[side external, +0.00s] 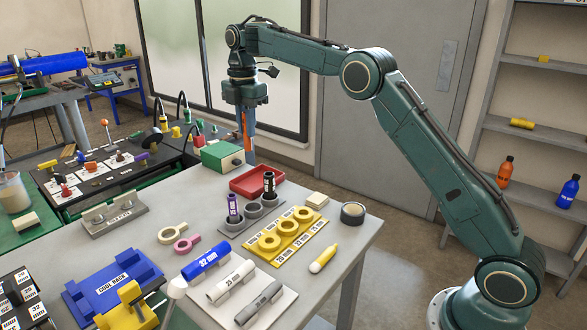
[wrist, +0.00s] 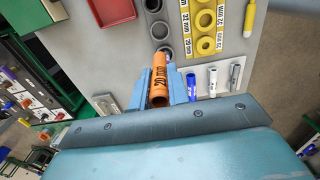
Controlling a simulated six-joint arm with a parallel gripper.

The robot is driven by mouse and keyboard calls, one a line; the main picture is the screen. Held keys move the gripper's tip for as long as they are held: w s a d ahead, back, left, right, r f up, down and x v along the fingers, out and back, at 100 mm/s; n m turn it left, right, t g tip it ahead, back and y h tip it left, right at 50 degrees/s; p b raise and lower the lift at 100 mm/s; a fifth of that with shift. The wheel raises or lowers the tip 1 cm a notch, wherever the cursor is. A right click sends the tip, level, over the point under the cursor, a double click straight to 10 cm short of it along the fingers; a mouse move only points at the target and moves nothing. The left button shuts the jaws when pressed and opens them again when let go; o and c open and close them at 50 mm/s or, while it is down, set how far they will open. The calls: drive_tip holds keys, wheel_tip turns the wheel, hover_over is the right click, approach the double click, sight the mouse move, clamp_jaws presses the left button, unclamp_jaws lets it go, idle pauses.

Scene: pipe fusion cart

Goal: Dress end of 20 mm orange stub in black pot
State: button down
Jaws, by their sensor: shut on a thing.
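My gripper (side external: 248,140) is shut on the orange stub (wrist: 159,78), lettered "20 MM". The stub lies between the two blue-grey fingers in the wrist view, with one open end toward the camera; it also shows as an orange strip in the side view (side external: 247,124). My gripper hangs pointing down near the table's back edge, behind the red tray. A grey rack (side external: 262,222) stands toward the front, apart from the stub. It holds a purple-labelled cylinder (side external: 233,208) and a black cylinder (side external: 269,185). I cannot tell which thing is the black pot.
The red tray (side external: 257,181) and green box (side external: 222,154) are close to my gripper. Yellow rings sit on a yellow plate (side external: 262,260). Blue (side external: 205,261), white and grey pipes lie at the front. A dark round roll (side external: 353,212) lies at the right edge.

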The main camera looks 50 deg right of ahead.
idle(0.3)
drive_tip(key=s+d+f, duration=0.5)
drive_tip(key=s+d, duration=0.3)
drive_tip(key=s, duration=0.3)
drive_tip(key=s+d+f, duration=0.6)
drive_tip(key=s+d, duration=0.2)
drive_tip(key=s, duration=0.4)
drive_tip(key=shift+f, duration=0.2)
drive_tip(key=shift+f, duration=2.35)
drive_tip(key=shift+f, duration=1.45)
drive_tip(key=shift+n, duration=0.3)
